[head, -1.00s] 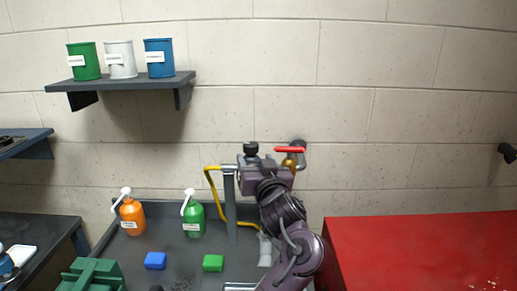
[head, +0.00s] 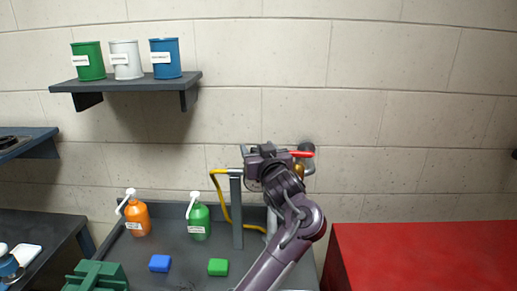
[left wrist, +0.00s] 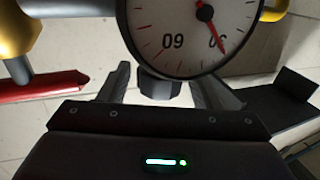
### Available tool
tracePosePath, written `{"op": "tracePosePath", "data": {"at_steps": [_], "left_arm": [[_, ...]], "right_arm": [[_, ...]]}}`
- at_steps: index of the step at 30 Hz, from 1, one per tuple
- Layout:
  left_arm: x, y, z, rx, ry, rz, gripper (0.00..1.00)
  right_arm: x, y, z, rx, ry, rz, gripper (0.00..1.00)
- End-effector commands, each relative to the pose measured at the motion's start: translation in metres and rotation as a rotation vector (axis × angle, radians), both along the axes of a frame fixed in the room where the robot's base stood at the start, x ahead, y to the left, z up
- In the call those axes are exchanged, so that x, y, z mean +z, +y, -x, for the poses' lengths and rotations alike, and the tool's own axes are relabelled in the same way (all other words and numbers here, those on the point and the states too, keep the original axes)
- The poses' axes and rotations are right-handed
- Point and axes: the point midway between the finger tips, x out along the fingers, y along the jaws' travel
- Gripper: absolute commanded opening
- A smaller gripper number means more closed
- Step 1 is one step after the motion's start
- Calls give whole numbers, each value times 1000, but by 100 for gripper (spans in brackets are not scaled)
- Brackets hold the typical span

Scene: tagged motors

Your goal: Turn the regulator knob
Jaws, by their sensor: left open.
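The regulator's dark faceted knob (left wrist: 160,86) shows in the left wrist view below the white pressure gauge (left wrist: 172,42). My left gripper (left wrist: 160,94) is open, with one finger on each side of the knob in that view. I cannot tell whether either finger touches it or how deep it sits between them. In the head view my left gripper (head: 254,158) is at the top of the grey post (head: 236,208), and my wrist hides the knob and the gauge. My right gripper is not in view.
A red valve handle (head: 302,153) is close right of my wrist, on wall piping. A yellow hose (head: 221,197) hangs by the post. Orange (head: 137,218) and green (head: 198,221) bottles and blue and green blocks occupy the tray. A red cabinet (head: 425,255) stands right.

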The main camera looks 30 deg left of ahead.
Motion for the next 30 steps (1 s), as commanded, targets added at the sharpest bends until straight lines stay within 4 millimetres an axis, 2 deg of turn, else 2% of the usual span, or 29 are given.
{"op": "tracePosePath", "data": {"at_steps": [3,13,21,30], "left_arm": [[0,0,0,0,0,0,56],[0,0,0,0,0,0,15],[3,0,-1,108,-1,5,15],[0,0,0,140,-1,-2,14]], "right_arm": [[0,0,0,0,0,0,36],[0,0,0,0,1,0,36],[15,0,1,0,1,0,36],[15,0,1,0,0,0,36]]}}
